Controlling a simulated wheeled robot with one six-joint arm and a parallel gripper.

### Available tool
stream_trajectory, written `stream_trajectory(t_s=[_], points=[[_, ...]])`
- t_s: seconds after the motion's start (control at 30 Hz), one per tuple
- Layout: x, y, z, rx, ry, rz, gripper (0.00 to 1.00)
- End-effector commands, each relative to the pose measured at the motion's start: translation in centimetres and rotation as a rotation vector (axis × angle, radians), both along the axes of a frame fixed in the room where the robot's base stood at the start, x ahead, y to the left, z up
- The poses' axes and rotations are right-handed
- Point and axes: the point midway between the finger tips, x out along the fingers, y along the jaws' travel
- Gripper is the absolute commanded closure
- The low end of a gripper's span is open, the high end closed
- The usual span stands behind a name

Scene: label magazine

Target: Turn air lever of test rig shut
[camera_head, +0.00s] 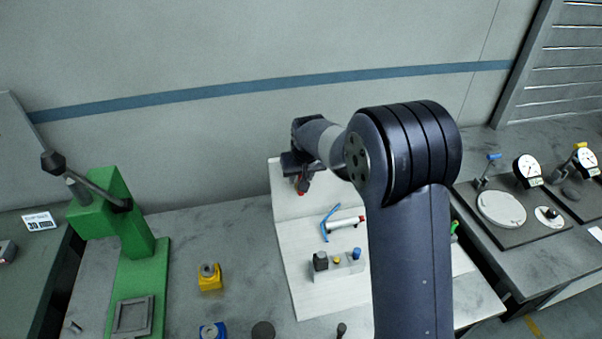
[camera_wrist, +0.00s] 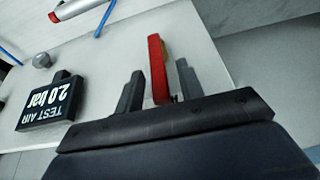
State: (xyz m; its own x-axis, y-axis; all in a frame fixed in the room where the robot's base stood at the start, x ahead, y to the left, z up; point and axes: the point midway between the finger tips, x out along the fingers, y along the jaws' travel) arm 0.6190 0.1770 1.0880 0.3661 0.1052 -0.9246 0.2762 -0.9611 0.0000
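The test rig is a white panel (camera_head: 287,205) with a white base, standing on the grey bench. Its air lever, red, shows in the wrist view (camera_wrist: 157,68) between the two fingers of my gripper (camera_wrist: 160,88). The fingers are apart, with a narrow gap on each side of the lever, so my gripper is open around it. In the head view my gripper (camera_head: 303,182) is at the panel's upper part, and only a bit of red shows there. The lever's pivot is hidden. A black box reading "TEST AIR 2.0 bar" (camera_wrist: 48,104) sits beside the lever.
A blue hose (camera_head: 326,222) and a white cylinder with red ends (camera_head: 345,222) are on the rig below my gripper. A block with knobs (camera_head: 338,263) is in front. A green press (camera_head: 135,245) stands left; dial gauges (camera_head: 527,169) stand right.

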Motion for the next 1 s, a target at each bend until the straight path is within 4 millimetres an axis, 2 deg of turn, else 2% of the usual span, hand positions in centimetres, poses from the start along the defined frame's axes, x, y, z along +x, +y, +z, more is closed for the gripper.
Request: stream_trajectory(t_s=[0.33, 0.8, 1.0], points=[[0.14, 0.04, -0.39, 0.000, 0.000, 0.000, 0.64], [0.13, 0.04, -0.36, 0.000, 0.000, 0.000, 1.00], [0.13, 0.04, -0.36, 0.000, 0.000, 0.000, 1.00]])
